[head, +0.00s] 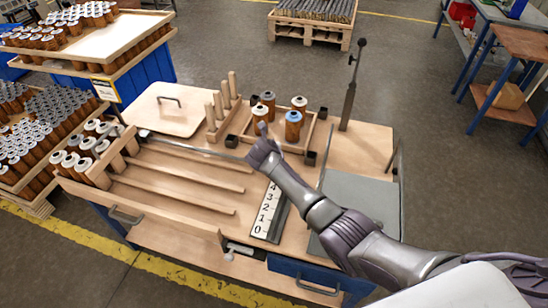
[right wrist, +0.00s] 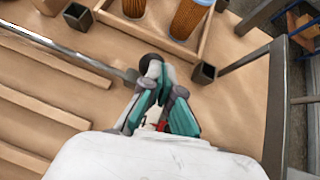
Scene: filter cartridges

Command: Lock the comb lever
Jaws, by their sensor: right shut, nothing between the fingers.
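A long grey metal bar, apparently the comb lever (head: 190,149), lies across the table behind the wooden slats, running from the left edge towards my right gripper (head: 261,142). In the right wrist view the bar (right wrist: 70,54) comes in from the left. It ends at my right gripper (right wrist: 154,80), beside a dark round knob (right wrist: 149,62) at the fingertips. The fingers are shut with nothing between them; whether they touch the knob I cannot tell. The wooden comb block (head: 108,160) stands at the left. My left gripper is out of view.
A wooden tray (head: 243,133) with several orange cartridges stands just behind the gripper. Small black sockets (right wrist: 204,73) sit near it. A tall dark post (head: 349,100) rises at the back right. A numbered scale (head: 268,212) and a grey plate (head: 355,200) lie in front.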

